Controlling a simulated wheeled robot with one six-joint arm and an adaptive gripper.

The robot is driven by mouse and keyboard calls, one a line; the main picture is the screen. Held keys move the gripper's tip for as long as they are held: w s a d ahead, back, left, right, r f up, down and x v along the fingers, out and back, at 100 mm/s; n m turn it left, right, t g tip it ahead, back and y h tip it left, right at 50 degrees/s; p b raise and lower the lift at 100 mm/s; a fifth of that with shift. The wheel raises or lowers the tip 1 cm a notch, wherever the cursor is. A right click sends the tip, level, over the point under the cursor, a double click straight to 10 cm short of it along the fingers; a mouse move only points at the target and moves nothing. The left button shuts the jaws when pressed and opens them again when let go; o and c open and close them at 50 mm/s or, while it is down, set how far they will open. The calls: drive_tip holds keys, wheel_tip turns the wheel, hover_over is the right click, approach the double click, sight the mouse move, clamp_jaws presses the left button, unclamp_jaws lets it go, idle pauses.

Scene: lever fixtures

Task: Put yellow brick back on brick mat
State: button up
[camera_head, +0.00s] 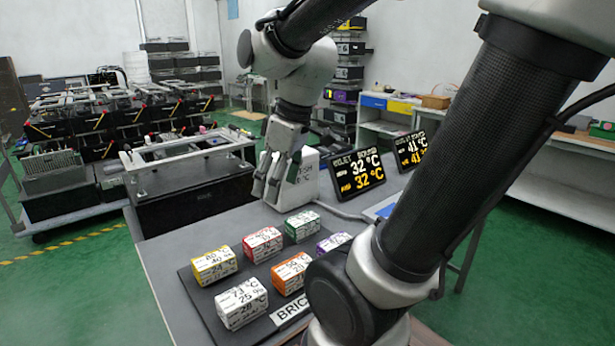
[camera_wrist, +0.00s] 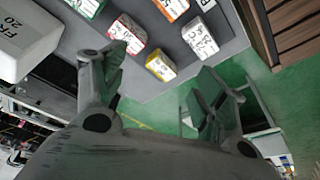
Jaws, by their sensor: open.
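The yellow brick (camera_head: 214,265) rests at the left side of the dark brick mat (camera_head: 252,274), with the white brick (camera_head: 241,303) in front and the red brick (camera_head: 262,244) to its right. My gripper (camera_head: 275,182) is open and empty, above the table's far part beside a white box, beyond the bricks. In the wrist view, the open fingers (camera_wrist: 170,72) spread wide, and the yellow brick (camera_wrist: 160,66) shows past them, not touched. No brick is between the fingers.
Green (camera_head: 302,226), orange (camera_head: 290,273) and purple (camera_head: 333,243) bricks also stand on the mat. The white box (camera_head: 303,178) stands close to my gripper. Two displays (camera_head: 357,174) are behind to the right. My arm hides the mat's right part.

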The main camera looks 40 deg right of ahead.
drive_tip(key=s+d+r+m+t+h, duration=0.1)
drive_tip(key=s+d+r+m, duration=0.1)
drive_tip(key=s+m, duration=0.4)
drive_tip(key=shift+d+h, duration=0.3)
drive_tip(key=shift+d, duration=0.35)
drive_tip(key=shift+r, duration=0.1)
idle(0.4)
